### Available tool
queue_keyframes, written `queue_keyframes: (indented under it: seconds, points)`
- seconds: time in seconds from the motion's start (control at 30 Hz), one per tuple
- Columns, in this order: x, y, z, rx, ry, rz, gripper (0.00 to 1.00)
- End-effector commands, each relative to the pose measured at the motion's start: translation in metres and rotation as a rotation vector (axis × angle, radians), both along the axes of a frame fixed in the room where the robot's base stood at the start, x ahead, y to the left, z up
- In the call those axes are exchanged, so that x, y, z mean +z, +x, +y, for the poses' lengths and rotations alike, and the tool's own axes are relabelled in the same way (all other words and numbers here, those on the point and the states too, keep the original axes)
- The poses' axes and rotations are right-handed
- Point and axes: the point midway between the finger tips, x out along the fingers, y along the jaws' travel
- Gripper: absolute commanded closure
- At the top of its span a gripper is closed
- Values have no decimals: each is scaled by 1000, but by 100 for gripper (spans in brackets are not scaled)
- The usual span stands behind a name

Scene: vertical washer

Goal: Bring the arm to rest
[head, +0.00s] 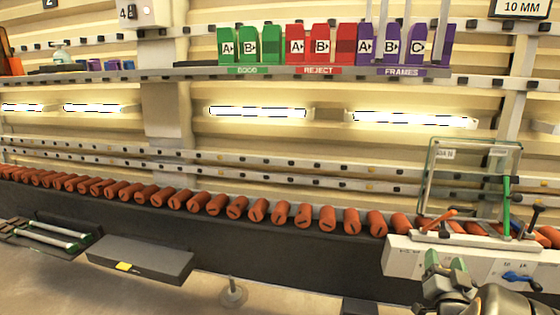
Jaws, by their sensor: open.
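My gripper (446,264) is at the bottom right of the head view, with two green-tipped fingers pointing up and a gap between them. It is open, and I see nothing between the fingers. The grey metal wrist behind it runs off the bottom edge. The gripper shows in front of the lower left part of a white tool holder (402,258); I cannot tell whether they touch. The rest of my arm is out of view.
A glass-like frame (431,178) and a green-handled tool (507,204) stand at the white holder. A row of orange-brown rollers (256,210) runs leftward. A dark grey box (145,258) is lower left. Green, red and purple bins (320,44) stand on the upper shelf.

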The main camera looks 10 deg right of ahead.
Motion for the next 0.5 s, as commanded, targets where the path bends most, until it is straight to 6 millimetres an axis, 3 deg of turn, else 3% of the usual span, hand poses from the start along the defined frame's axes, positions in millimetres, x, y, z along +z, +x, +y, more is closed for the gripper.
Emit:
queue_keyframes:
  seconds: [0.03,0.3,0.5]
  points:
    - [40,11,10,8,5,57,44]
    - [125,43,70,41,77,467,44]
    - [187,36,131,126,119,781,44]
